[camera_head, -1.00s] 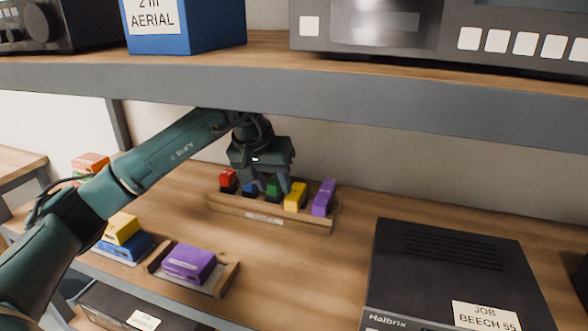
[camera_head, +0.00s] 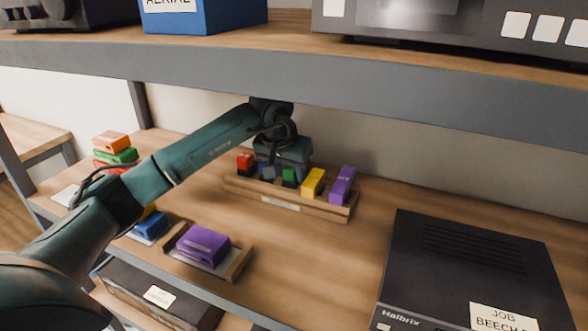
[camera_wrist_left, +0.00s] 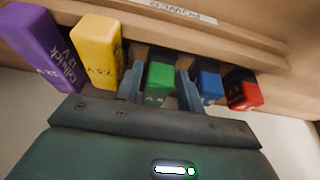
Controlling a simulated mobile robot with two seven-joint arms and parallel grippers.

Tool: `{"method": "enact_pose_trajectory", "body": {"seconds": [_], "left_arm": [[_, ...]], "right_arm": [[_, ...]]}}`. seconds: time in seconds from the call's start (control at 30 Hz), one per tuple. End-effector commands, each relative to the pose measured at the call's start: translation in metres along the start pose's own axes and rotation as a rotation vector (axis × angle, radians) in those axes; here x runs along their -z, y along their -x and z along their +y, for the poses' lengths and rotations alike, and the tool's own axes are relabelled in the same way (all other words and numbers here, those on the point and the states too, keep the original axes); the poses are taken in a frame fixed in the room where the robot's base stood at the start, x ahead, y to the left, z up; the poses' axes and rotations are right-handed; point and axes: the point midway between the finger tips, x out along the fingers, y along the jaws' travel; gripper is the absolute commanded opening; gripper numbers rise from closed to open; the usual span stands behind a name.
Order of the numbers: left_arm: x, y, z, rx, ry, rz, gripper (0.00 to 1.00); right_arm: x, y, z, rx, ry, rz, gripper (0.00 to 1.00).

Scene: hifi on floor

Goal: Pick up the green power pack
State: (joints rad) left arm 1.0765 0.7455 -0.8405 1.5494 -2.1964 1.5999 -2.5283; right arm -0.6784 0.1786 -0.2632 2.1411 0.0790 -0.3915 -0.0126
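The green power pack (camera_head: 289,177) stands in a slotted wooden rack (camera_head: 282,205) on the lower shelf, between a blue pack and a yellow pack (camera_head: 313,182). In the left wrist view the green pack (camera_wrist_left: 159,80) is between the two fingers of my left gripper (camera_wrist_left: 159,88), with a small gap on each side. The gripper is open around it. In the head view my left gripper (camera_head: 280,172) is at the rack from behind and above, and hides part of the blue and green packs. My right gripper is not in view.
The rack also holds red (camera_wrist_left: 242,92), blue (camera_wrist_left: 209,85) and purple (camera_wrist_left: 45,45) packs. A purple pack (camera_head: 203,245) lies in a front holder. More packs, one green (camera_head: 117,157), are stacked left. A dark Halbrix unit (camera_head: 475,270) stands right. The upper shelf (camera_head: 300,90) overhangs.

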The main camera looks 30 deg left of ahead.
Motion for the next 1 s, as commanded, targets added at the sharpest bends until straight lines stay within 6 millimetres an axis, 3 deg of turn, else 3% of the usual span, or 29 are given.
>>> {"method": "enact_pose_trajectory", "body": {"seconds": [0.4, 0.77, 1.0], "left_arm": [[0.000, 0.001, 0.000, 0.000, 0.000, 0.000, 0.08], [0.002, 0.004, 0.000, -0.001, 0.001, 0.001, 0.07], [0.013, 0.030, 0.000, 0.000, 0.001, 0.004, 0.07]], "right_arm": [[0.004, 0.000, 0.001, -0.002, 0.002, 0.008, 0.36], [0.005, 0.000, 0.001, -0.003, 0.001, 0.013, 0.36], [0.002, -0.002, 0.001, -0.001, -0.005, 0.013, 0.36]]}}
